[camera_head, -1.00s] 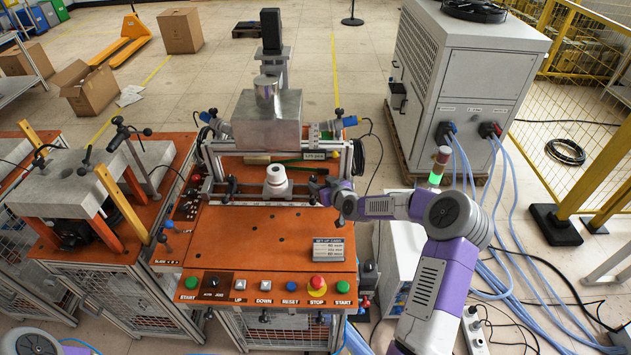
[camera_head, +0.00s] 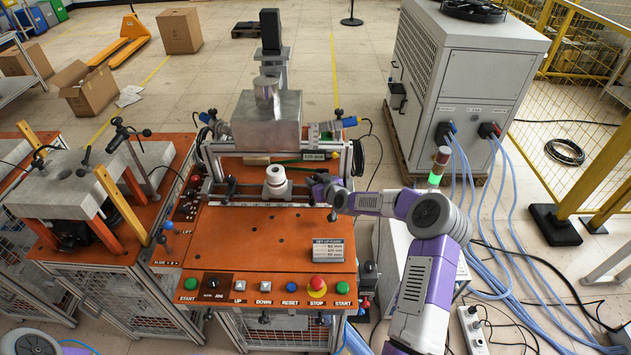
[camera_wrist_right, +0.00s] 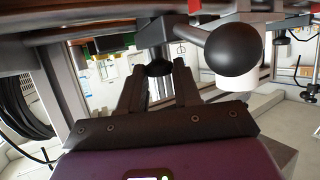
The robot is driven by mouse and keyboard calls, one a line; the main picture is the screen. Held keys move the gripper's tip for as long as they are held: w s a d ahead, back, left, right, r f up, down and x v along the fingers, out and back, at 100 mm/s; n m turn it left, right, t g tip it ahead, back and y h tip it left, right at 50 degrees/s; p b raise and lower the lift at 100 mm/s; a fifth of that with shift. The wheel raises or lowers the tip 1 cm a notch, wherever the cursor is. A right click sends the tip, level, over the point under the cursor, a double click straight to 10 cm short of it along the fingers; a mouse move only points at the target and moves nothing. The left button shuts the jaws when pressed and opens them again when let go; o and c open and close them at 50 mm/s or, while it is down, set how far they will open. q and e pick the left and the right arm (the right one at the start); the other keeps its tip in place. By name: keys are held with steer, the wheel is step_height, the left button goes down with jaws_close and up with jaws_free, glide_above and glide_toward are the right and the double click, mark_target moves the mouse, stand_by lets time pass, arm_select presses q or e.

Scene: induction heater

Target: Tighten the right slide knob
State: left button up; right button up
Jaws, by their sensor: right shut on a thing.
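The right slide knob (camera_wrist_right: 158,68) is a small dark knob between my fingertips in the right wrist view. My right gripper (camera_wrist_right: 158,82) is shut on it, with one dark finger on each side. In the head view my right gripper (camera_head: 318,184) is at the right end of the slide rail (camera_head: 265,204), beside the white cylinder (camera_head: 275,183). It largely hides the knob there. My left gripper is out of view.
A large black ball on a grey rod (camera_wrist_right: 233,50) is close to the right of my fingers in the wrist view. A set-up card (camera_head: 328,250) and push buttons (camera_head: 290,285) lie nearer.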

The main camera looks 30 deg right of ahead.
steer(key=shift+c, duration=0.5)
steer(key=shift+a+m+h, duration=0.25)
steer(key=shift+m+h, duration=0.05)
steer(key=shift+h, duration=0.1)
steer(key=shift+d+m+h, duration=0.1)
steer(key=shift+m+h, duration=0.3)
steer(key=shift+m, duration=0.1)
steer(key=o, duration=1)
steer(key=v, duration=0.7)
steer(key=shift+s+r, duration=0.2)
steer(key=shift+s, duration=0.05)
